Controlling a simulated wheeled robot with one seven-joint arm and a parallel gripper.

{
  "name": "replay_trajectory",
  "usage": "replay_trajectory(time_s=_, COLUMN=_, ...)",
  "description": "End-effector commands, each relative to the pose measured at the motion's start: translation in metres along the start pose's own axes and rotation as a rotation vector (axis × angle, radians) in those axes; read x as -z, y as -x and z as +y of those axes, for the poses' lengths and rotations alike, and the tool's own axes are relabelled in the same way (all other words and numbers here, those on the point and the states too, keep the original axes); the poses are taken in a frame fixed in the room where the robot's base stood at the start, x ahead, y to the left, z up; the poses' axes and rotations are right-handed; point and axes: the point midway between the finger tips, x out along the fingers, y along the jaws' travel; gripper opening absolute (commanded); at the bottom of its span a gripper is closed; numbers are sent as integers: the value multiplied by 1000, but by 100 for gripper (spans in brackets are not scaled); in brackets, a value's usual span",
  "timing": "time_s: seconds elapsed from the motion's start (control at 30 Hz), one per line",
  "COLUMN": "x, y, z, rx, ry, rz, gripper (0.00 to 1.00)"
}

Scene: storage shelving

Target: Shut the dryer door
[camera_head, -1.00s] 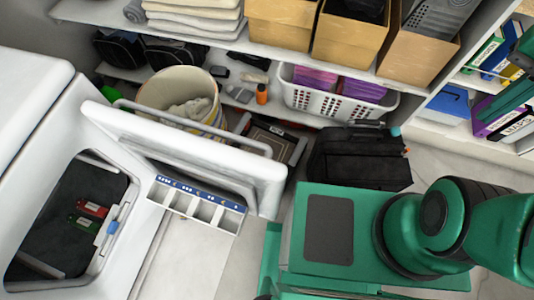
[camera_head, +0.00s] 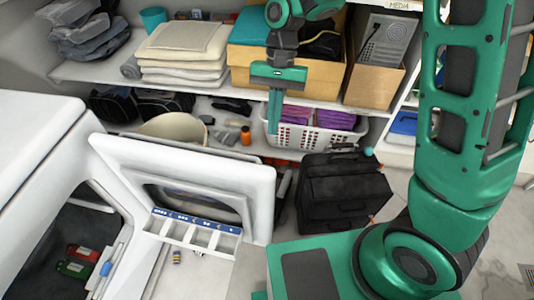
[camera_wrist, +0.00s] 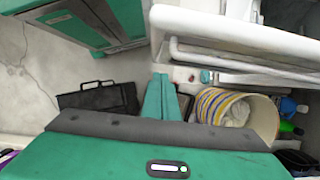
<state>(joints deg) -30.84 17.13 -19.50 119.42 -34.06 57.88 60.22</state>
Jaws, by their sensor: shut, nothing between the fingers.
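The white dryer (camera_head: 38,120) stands at the left in the head view, with its dark drum opening facing right. Its door (camera_head: 258,208) stands wide open, jutting out to the right in front of the shelves. A white tray with compartments (camera_head: 190,236) sits low along the door. The door also shows at the upper right of the wrist view (camera_wrist: 235,38). My gripper (camera_head: 275,128) points down beyond the door, apart from it in the picture and in front of the shelves. Its green fingers are together and empty, as the wrist view also shows (camera_wrist: 161,82).
Red and green boxes (camera_head: 74,268) lie inside the dryer. A striped basket (camera_wrist: 238,103) stands behind the door. A black case (camera_head: 345,195) stands on the floor to the right. Shelves hold folded towels (camera_head: 185,50), cardboard boxes and a white basket (camera_head: 310,138).

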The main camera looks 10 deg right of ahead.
Motion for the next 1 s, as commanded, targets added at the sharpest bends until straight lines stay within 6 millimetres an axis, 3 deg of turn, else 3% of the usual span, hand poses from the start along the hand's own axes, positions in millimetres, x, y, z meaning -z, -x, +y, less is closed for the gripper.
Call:
replay_trajectory(time_s=0.57, x=2, y=-97, z=5, rx=-2, ry=-9, rz=-1, gripper=0)
replay_trajectory(time_s=0.8, x=-26, y=-106, z=5, rx=3, ry=-7, rz=2, gripper=0)
replay_trajectory(time_s=1.0, x=-33, y=-109, z=5, rx=4, ry=-9, rz=2, gripper=0)
